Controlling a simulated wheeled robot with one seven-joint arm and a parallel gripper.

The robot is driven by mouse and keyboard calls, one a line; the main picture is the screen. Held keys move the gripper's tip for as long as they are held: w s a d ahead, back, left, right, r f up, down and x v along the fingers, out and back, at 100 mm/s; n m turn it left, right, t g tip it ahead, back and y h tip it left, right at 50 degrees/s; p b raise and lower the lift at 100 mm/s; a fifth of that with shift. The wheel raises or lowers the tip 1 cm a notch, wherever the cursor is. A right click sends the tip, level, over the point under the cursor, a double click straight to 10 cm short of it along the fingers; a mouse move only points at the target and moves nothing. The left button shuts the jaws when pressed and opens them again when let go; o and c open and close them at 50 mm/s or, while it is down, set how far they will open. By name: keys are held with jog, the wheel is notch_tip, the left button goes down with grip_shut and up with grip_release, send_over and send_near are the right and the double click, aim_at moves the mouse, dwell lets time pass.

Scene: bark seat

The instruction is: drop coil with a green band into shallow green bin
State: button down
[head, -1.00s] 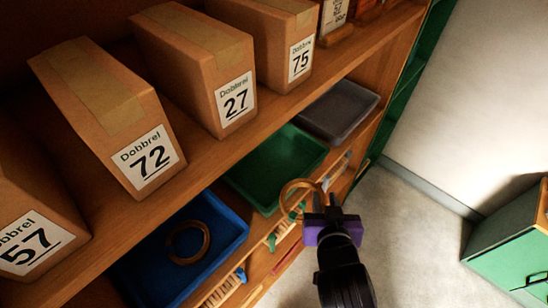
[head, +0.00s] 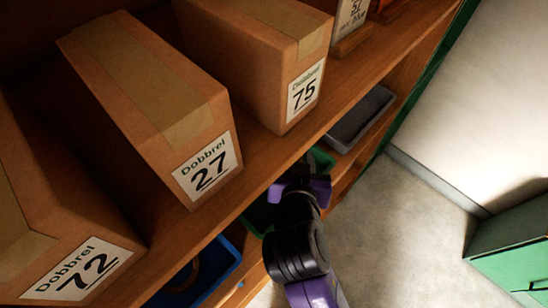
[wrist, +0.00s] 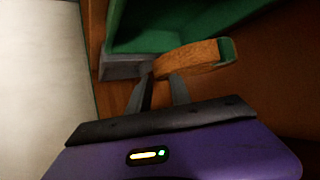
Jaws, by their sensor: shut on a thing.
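The tan coil (wrist: 190,59) with a green band (wrist: 227,50) is at the fingertips of my gripper (wrist: 163,84) in the wrist view. The fingers are shut on its near end and the green band is at the far right end. The shallow green bin (wrist: 180,22) is just beyond the coil; I cannot tell whether the coil is over it or touching it. In the head view my gripper (head: 300,185) is in front of the green bin (head: 321,161), hiding most of it. The coil is hidden there.
A blue bin (head: 225,268) on the lower shelf at the left holds another brown coil, partly hidden. A grey bin (head: 362,117) is to the right. The upper shelf (head: 262,165), with cardboard boxes (head: 150,95), overhangs the bins. Open floor (head: 400,230) lies to the right.

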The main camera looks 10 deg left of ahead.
jog(key=shift+f+b, duration=2.85)
jog(key=shift+f, duration=0.2)
jog(key=c, duration=1.1)
grip_release()
jog(key=v, duration=0.7)
jog(key=shift+s+b, duration=0.1)
jog(key=shift+b, duration=0.25)
jog(key=shift+s+r, duration=0.25)
